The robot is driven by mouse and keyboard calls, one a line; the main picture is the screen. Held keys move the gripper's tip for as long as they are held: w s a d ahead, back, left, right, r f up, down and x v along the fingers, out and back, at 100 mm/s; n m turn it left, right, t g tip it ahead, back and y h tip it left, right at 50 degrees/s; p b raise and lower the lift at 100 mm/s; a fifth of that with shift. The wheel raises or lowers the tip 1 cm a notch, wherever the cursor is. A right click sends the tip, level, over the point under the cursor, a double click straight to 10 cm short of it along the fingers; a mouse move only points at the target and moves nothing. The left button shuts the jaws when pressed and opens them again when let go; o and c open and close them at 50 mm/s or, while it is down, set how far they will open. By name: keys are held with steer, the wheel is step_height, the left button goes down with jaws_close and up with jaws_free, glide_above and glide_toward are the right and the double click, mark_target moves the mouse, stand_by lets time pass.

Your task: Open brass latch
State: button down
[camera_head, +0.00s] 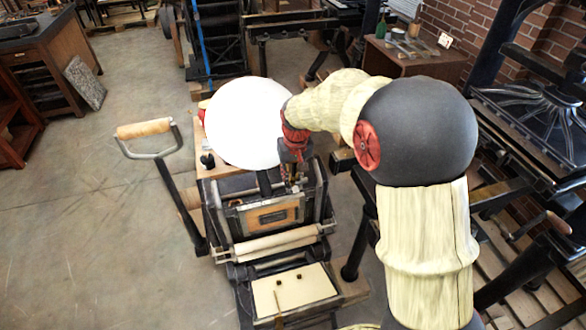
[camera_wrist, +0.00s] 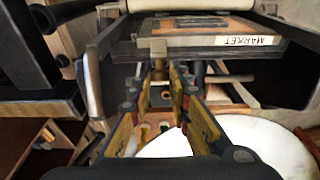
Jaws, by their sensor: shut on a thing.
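A small brass latch (camera_wrist: 158,48) shows in the wrist view at the near edge of the press bed, just under the framed form. My gripper (camera_wrist: 162,72) points at it, with its two fingers either side of its lower end, and is shut on it. The fingertips hide part of the latch. In the head view my gripper (camera_head: 293,178) is at the back edge of the press (camera_head: 268,195), below the white disc. The latch is too small and covered to make out there.
The round white disc (camera_head: 248,122) stands right beside my gripper. A long lever with a wooden handle (camera_head: 143,129) rises at the press's left. A roller (camera_head: 277,243) and cream board (camera_head: 294,290) lie in front. Other presses crowd the right; open floor lies left.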

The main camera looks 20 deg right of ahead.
steer(key=p, duration=0.1)
steer(key=g+p, duration=0.1)
steer(key=shift+w+r+p, duration=0.15)
steer(key=shift+w+p, duration=0.15)
steer(key=shift+p, duration=0.1)
steer(key=shift+w+p, duration=0.1)
steer(key=shift+p, duration=0.25)
steer(key=shift+f+g, duration=0.2)
steer(key=shift+g, duration=0.1)
steer(key=c, duration=1.7)
jaws_free()
steer(key=r, duration=1.2)
steer(key=shift+s, duration=0.25)
